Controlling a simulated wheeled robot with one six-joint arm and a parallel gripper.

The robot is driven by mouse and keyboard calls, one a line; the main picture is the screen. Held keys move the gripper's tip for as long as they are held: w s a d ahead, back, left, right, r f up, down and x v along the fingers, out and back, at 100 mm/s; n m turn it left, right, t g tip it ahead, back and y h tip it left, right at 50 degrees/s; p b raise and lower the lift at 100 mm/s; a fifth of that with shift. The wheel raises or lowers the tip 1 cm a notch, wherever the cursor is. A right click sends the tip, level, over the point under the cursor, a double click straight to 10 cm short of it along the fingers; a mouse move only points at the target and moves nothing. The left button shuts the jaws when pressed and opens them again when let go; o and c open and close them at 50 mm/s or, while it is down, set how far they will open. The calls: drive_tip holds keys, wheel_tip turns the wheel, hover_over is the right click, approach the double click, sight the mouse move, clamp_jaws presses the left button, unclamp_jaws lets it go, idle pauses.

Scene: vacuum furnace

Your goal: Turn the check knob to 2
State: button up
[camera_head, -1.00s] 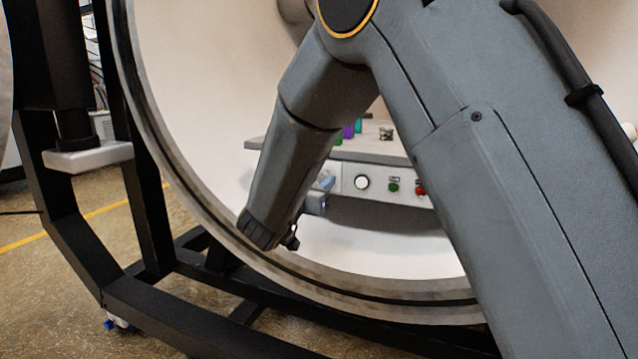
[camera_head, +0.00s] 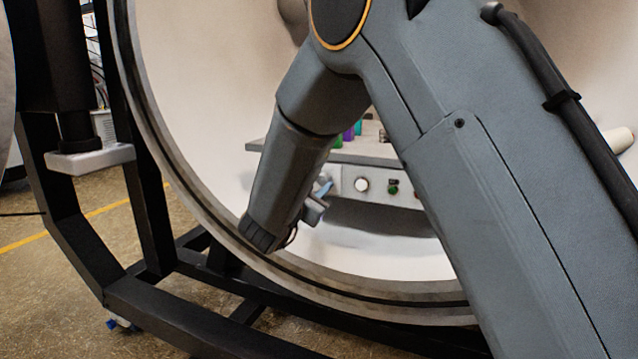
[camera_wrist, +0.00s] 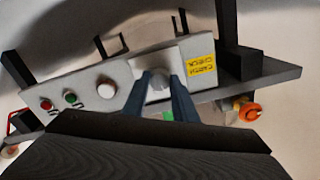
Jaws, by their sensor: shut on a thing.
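The check knob (camera_wrist: 157,85) is a grey knob on a pale plate of the control panel, beside a yellow label (camera_wrist: 201,67) in the wrist view. My gripper (camera_wrist: 159,84) has its two blue-grey fingers on either side of the knob and is shut on it. In the head view my gripper (camera_head: 322,190) reaches the left end of the panel, and my arm hides the knob there. The knob's pointer and the number it stands at cannot be made out.
The panel also carries a white round button (camera_head: 362,185), a green button (camera_head: 393,189) and a red button (camera_wrist: 46,105). An orange-red knob (camera_wrist: 247,110) sits near the panel's end. The round furnace rim (camera_head: 215,225) curves close below my arm.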

drive_tip(key=m, duration=0.4)
drive_tip(key=shift+m, duration=0.3)
drive_tip(key=m+b, duration=0.1)
drive_tip(key=m, duration=0.3)
drive_tip(key=shift+r+m, duration=0.1)
drive_tip(key=shift+m, duration=0.3)
drive_tip(key=o, duration=1)
drive_tip(key=shift+o, duration=0.2)
drive_tip(key=shift+s+a, duration=0.1)
drive_tip(key=p+v, duration=0.1)
drive_tip(key=v, duration=0.6)
drive_tip(key=shift+s+p, duration=0.25)
drive_tip(key=shift+p, duration=0.05)
